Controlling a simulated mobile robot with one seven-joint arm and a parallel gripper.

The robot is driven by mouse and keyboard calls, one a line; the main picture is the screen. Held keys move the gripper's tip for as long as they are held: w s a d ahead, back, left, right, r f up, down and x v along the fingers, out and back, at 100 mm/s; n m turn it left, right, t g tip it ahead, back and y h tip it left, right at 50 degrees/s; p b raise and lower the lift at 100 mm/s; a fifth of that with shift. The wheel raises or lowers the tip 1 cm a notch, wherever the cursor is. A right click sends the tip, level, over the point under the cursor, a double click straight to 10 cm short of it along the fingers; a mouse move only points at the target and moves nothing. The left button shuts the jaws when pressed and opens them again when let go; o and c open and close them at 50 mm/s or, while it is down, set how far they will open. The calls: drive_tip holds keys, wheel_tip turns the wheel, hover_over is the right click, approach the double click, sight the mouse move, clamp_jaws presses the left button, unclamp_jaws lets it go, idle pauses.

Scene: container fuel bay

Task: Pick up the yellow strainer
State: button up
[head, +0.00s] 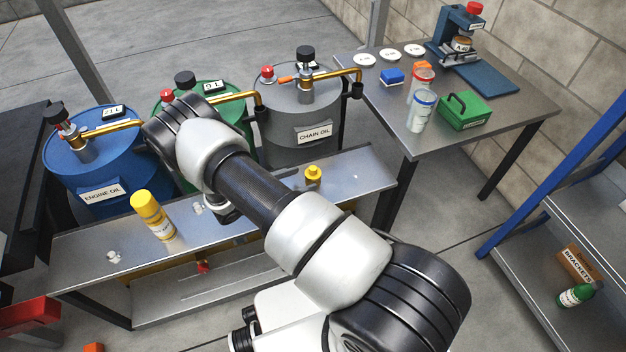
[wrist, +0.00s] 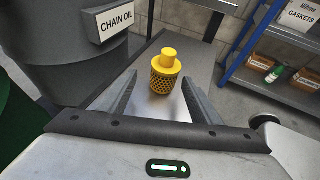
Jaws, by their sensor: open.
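The yellow strainer (wrist: 165,74) stands upright on the metal bench, with a mesh body and a narrower plain top. It also shows in the head view (head: 313,176), right of my arm, near the bench's right end. My gripper (wrist: 160,83) is open and empty in the wrist view, one finger on each side of the strainer in the picture. The strainer seems to be at or just beyond the fingertips; I cannot tell exactly how far. In the head view my arm hides the fingers.
A yellow canister (head: 152,214) stands farther left on the bench (head: 240,247). Blue (head: 95,150), green and grey (head: 300,125) drums stand behind it. The grey drum is near the strainer. A table (head: 490,115) with jars and a green box (head: 464,111) stands at the back right.

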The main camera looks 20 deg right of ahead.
sight(322, 178)
drive_tip(key=x, duration=0.4)
drive_tip(key=shift+d+b, duration=0.1)
drive_tip(key=shift+b, duration=0.2)
drive_tip(key=x, duration=0.1)
drive_tip(key=b+x, duration=0.1)
drive_tip(key=x, duration=0.3)
drive_tip(key=shift+s+d+r, duration=0.25)
drive_tip(key=c, duration=1.1)
drive_tip(key=shift+r, duration=0.1)
drive_tip(key=shift+c, duration=0.2)
